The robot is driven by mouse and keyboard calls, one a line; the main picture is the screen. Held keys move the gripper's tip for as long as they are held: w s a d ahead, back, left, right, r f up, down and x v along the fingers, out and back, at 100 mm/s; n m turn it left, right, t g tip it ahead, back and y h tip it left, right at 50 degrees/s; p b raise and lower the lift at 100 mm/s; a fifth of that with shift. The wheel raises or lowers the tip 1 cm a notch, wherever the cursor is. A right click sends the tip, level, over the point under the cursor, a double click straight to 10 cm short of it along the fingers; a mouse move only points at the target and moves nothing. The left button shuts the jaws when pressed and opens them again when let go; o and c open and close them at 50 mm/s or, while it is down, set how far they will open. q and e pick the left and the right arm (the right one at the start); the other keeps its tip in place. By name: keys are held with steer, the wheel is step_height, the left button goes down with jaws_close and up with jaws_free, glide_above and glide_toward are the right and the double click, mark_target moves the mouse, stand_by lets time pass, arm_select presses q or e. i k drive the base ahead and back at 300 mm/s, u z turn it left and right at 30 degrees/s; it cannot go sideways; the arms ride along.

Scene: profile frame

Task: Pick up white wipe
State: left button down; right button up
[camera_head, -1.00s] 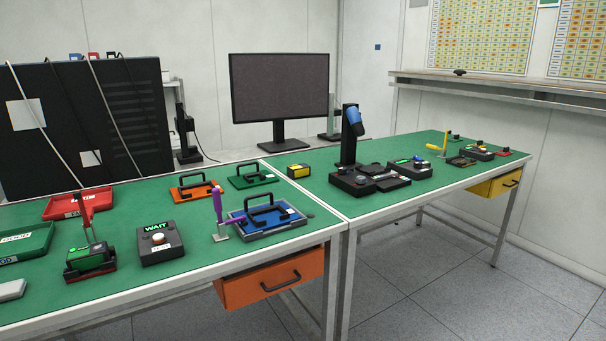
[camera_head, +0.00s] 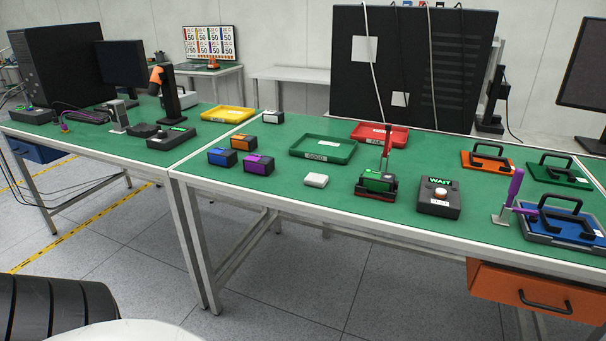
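A small white block, which looks like the white wipe (camera_head: 316,180), lies flat on the green table top in front of the green tray, left of the device with the red lever. Nothing touches it. Neither of my grippers shows in the head view.
The green table (camera_head: 290,205) also bears a green tray (camera_head: 324,148), a red tray (camera_head: 380,136), a yellow tray (camera_head: 229,114), blue (camera_head: 222,157), orange (camera_head: 244,142) and purple (camera_head: 258,164) boxes, a red-lever device (camera_head: 378,184) and a WAIT box (camera_head: 439,197). Open floor (camera_head: 290,285) lies in front.

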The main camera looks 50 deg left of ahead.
mark_target(312, 179)
steer(key=u, duration=1.5)
